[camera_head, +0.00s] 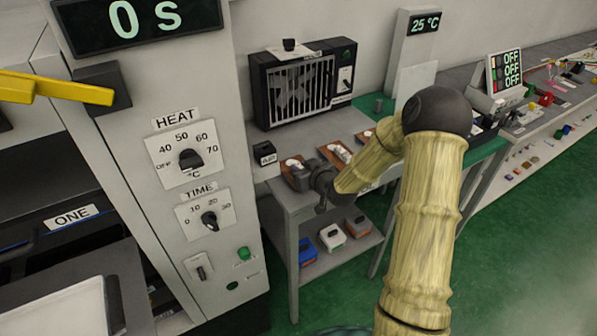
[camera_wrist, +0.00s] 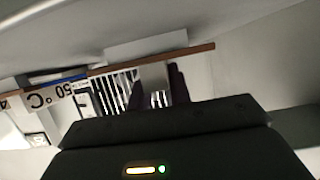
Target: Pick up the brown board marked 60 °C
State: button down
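Several brown boards with small white pieces on them lie on the grey table in the head view: a near one (camera_head: 288,176), a middle one (camera_head: 338,152) and a far one (camera_head: 365,136). Their markings are too small to read there. My gripper (camera_head: 306,177) is low over the near board, hiding part of it. In the wrist view a thin brown edge (camera_wrist: 195,50) crosses just beyond my fingertips (camera_wrist: 157,72). The fingers stand apart, with a pale piece between them; contact is unclear. A tilted temperature label (camera_wrist: 55,93) is at left, its first digit uncertain.
A black barred fan unit (camera_head: 300,88) stands behind the boards. A small box marked AIR (camera_head: 265,153) is at the table's left corner. The tall grey cabinet (camera_head: 190,130) with dials and a yellow lever (camera_head: 55,90) stands left.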

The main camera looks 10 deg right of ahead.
notch_tip(320, 180, up, 10)
dwell(0.7)
dwell(0.4)
